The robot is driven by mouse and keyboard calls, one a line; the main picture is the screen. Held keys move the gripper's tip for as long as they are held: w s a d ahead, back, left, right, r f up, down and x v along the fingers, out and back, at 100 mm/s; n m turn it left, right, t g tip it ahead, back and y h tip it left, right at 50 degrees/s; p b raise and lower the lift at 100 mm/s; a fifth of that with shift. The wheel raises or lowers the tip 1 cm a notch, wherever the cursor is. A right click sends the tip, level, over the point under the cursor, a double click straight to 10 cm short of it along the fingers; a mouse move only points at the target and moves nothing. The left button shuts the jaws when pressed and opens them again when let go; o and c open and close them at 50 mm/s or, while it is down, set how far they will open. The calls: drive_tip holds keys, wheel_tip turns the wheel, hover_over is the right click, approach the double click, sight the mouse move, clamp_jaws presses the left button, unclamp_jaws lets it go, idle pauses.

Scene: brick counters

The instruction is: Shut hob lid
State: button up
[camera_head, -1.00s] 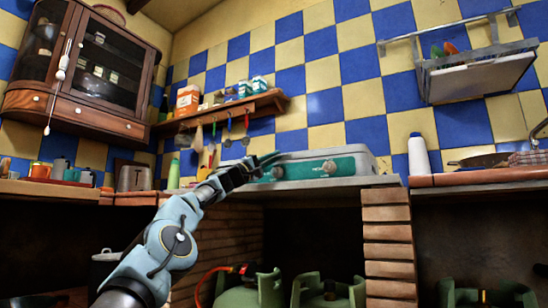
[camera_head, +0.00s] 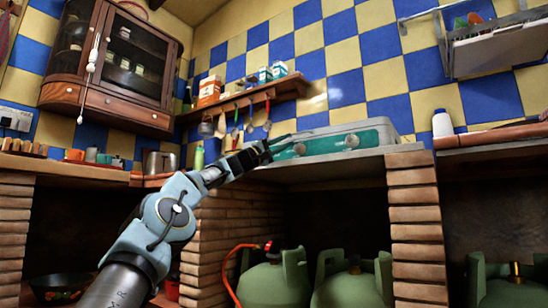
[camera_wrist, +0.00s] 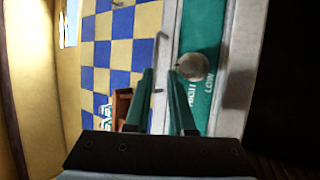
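The hob (camera_head: 345,141) sits on the counter, with a green front panel and round knobs. Its pale grey lid (camera_head: 352,127) looks low and flat on top; no raised lid panel shows, but I cannot tell whether it is fully seated. In the wrist view, the green panel (camera_wrist: 203,35) with a knob (camera_wrist: 192,67) lies right of my fingers. My gripper (camera_head: 281,143) is at the hob's front left corner. I cannot tell whether a finger touches the hob.
A brick pillar (camera_head: 417,225) supports the counter (camera_head: 340,157), with green gas bottles (camera_head: 350,285) below. A wall shelf (camera_head: 250,100) with hanging utensils is behind my gripper. A white bottle (camera_head: 442,124) stands right of the hob. A glass-front cabinet (camera_head: 125,65) hangs at left.

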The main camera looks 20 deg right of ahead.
drive_tip(key=shift+r+v, duration=0.1)
drive_tip(key=shift+v, duration=1.2)
drive_tip(key=shift+r+v, duration=0.15)
drive_tip(key=shift+v, duration=1.1)
drive_tip(key=shift+s+a, duration=0.1)
drive_tip(key=shift+a, duration=0.05)
